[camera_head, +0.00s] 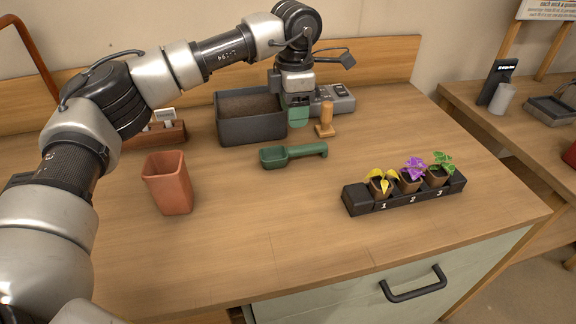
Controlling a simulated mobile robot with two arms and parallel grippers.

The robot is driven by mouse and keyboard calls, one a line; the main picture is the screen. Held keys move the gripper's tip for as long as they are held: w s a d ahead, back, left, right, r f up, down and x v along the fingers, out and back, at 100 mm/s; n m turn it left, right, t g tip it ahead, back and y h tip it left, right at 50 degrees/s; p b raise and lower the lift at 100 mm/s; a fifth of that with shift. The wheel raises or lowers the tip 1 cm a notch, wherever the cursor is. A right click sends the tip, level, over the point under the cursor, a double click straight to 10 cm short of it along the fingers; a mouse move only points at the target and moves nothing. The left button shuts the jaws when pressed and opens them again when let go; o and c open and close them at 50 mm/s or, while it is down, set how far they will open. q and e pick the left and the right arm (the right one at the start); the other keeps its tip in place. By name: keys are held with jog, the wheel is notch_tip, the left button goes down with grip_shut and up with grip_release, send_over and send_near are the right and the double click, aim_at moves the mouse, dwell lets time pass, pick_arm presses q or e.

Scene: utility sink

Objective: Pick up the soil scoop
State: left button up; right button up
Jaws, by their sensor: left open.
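The soil scoop (292,154) is dark green and lies on the wooden bench, its bowl to the left and its handle to the right. It is fully in view. My left gripper (298,115) hangs above and behind the scoop, pointing down, beside the right end of the soil bin. It is open and apart from the scoop. A green piece shows at its lower end, and its finger gap is hard to make out. My right gripper is not in view.
A dark bin of soil (230,129) stands behind the scoop. A wooden tamper (325,121) and a grey device (337,101) are close to my gripper. A terracotta pot (169,186) stands left; a numbered plant holder (357,201) stands right. The front middle is clear.

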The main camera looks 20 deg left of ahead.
aim_at(297, 147)
pick_arm(q)
notch_tip(297, 147, down, 5)
jog(key=shift+f, duration=0.1)
jog(key=f, duration=0.5)
jog(key=shift+d, duration=0.4)
jog(key=shift+c, duration=0.4)
jog(key=shift+r, duration=0.1)
jog(key=c, duration=0.9)
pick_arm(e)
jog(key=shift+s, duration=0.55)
